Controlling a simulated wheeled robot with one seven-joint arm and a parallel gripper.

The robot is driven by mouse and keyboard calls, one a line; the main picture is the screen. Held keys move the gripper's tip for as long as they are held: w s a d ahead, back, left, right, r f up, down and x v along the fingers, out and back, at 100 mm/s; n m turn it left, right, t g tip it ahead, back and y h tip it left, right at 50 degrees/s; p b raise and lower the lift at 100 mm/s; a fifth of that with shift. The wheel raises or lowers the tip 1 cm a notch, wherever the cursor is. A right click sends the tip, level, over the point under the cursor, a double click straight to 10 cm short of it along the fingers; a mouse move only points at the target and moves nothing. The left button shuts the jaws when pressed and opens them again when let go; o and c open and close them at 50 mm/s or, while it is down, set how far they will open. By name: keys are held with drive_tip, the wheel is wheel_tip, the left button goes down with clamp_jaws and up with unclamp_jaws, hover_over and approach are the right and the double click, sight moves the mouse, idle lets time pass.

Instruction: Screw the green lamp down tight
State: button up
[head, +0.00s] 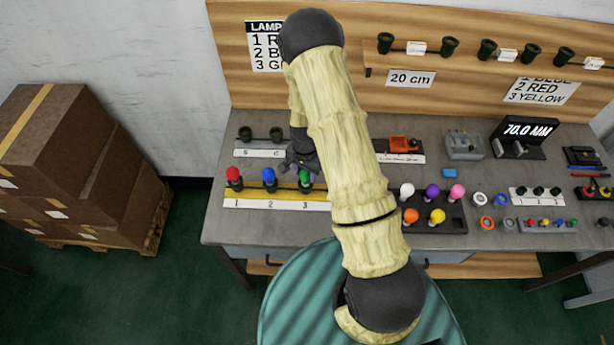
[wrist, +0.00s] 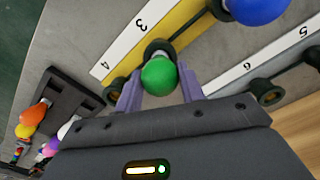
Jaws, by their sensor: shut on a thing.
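The green lamp (head: 305,176) stands in the socket marked 3 on the yellow strip in the head view. In the wrist view the green lamp (wrist: 159,76) sits between the two purple fingers of my gripper (wrist: 160,92), which is shut on it. The dark socket (wrist: 158,48) shows just behind the lamp, and its contact with the lamp's base is mostly hidden. In the head view my gripper (head: 302,162) is beside the lamp, partly hidden by my arm.
A red lamp (head: 234,174) and a blue lamp (head: 269,174) stand at places 1 and 2. Two empty sockets (head: 276,134) are behind. A dark tray (head: 456,226) with several coloured lamps lies to the right. Cardboard boxes (head: 75,165) stand left of the table.

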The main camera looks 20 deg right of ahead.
drive_tip(key=shift+m, duration=1)
drive_tip(key=m, duration=0.3)
drive_tip(key=shift+m+p, duration=0.3)
drive_tip(key=shift+p, duration=0.1)
drive_tip(key=shift+m, duration=0.5)
drive_tip(key=m+p, duration=0.1)
drive_tip(key=m, duration=0.2)
drive_tip(key=shift+f+m, duration=0.1)
drive_tip(key=shift+m, duration=0.7)
drive_tip(key=o, duration=0.9)
